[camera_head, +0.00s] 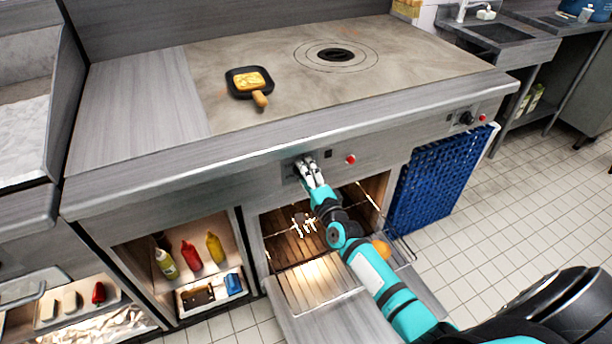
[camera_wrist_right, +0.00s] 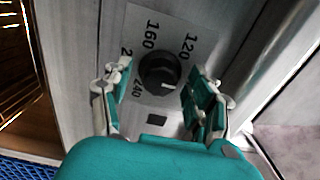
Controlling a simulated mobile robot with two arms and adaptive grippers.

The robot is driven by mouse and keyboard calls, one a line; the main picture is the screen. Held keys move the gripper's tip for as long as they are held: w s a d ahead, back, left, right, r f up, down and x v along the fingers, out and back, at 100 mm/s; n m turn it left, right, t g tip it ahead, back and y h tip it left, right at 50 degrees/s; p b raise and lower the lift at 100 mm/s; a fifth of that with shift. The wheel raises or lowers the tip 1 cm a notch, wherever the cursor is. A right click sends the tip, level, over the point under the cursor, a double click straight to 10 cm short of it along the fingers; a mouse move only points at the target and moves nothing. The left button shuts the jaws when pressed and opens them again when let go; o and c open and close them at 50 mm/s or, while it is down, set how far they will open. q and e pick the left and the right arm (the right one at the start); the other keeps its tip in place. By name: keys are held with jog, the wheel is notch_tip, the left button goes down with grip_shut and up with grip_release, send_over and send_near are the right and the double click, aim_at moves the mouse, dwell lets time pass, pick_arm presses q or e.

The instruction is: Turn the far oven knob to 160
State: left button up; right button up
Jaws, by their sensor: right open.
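The black oven knob (camera_wrist_right: 158,72) sits on a pale dial plate in the right wrist view, between my right gripper's fingers. Its white mark points to the picture's right and slightly down, away from the printed 160 (camera_wrist_right: 150,33) above the knob. The 120 is at upper right and 240 at lower left; a label beginning with 2 is partly covered by a finger. My right gripper (camera_wrist_right: 160,92) is open, one finger on each side of the knob with gaps. In the head view the right gripper (camera_head: 306,170) is at the front panel and hides this knob. My left gripper is not in view.
Below is an open oven (camera_head: 298,250) with a wire rack and lowered door. A red button (camera_head: 350,159) is right of the gripper. Another black knob (camera_head: 467,118) is farther right, above a blue perforated panel (camera_head: 440,180). A small pan (camera_head: 249,82) with food stands on the top.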

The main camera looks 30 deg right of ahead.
jog(key=c, duration=1.1)
jog(key=shift+c, duration=0.2)
jog(key=shift+r+n, duration=0.1)
jog(key=shift+n, duration=0.2)
jog(key=shift+r+n+p, duration=0.15)
jog(key=shift+n+p, duration=1.9)
jog(key=shift+n, duration=9.45)
